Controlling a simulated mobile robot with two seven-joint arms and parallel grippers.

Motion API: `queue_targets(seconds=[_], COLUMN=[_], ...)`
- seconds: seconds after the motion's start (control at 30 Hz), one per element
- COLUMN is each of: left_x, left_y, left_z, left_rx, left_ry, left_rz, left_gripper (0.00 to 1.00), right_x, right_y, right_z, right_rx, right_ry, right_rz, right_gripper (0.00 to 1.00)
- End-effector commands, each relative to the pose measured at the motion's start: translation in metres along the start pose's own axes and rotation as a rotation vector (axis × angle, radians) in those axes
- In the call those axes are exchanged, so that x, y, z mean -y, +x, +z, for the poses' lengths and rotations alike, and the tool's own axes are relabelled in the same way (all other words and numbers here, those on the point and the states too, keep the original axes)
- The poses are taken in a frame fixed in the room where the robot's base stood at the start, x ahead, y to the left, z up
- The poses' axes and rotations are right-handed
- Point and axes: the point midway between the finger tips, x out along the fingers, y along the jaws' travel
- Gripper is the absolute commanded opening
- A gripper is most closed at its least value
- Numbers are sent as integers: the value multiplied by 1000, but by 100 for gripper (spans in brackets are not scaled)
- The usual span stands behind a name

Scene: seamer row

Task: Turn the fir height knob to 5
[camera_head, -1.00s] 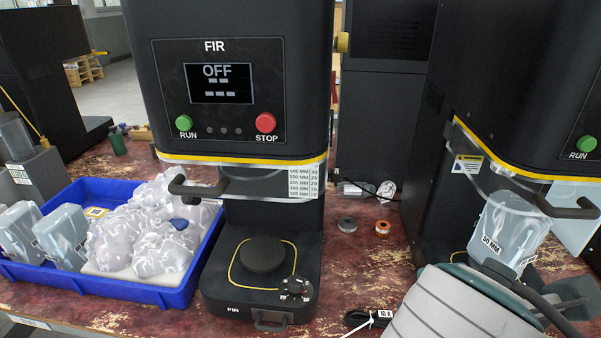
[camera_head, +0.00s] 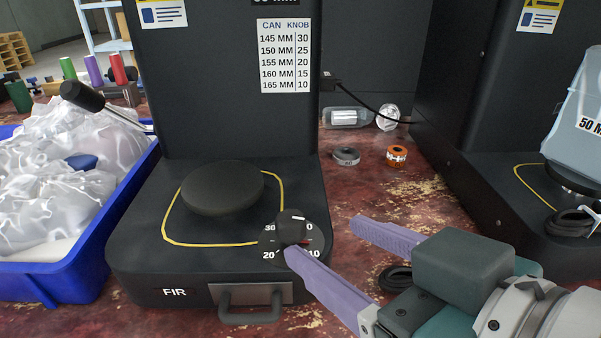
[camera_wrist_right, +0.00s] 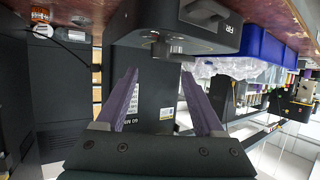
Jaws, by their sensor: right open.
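The FIR machine's black base (camera_head: 140,250) carries a round dark plate (camera_head: 222,190) ringed by a yellow line. The black height knob (camera_head: 291,227) sits at its front right corner, on a dial marked 30, 20, 10 and 0. My right gripper (camera_head: 322,239) is open. One purple fingertip is just in front of the knob and partly overlaps the dial; the other is to its right. In the right wrist view the knob (camera_wrist_right: 159,48) lies beyond the open fingers (camera_wrist_right: 160,73). My left gripper is out of view.
A can and knob chart (camera_head: 286,56) is on the column. A blue crate (camera_head: 70,280) of wrapped items stands left, with a dark handle (camera_head: 84,96) above it. Grey (camera_head: 346,156) and orange (camera_head: 397,156) rolls lie right. Another machine (camera_head: 470,200) stands further right.

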Motion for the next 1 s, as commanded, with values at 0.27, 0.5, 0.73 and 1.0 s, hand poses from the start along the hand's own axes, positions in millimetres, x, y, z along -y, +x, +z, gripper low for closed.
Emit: queue_targets(seconds=[0.27,0.5,0.73,1.0], left_x=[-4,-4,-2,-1], left_y=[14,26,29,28], left_z=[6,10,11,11], left_rx=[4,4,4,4], left_ry=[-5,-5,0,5], left_rz=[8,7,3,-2], left_gripper=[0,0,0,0], right_x=[0,0,0,0], right_y=[46,85,96,96], right_z=[0,0,-1,-1], right_rx=[-5,-2,0,0], right_ry=[0,-2,-2,-2], right_rz=[1,1,1,1], right_gripper=[70,70,70,61])
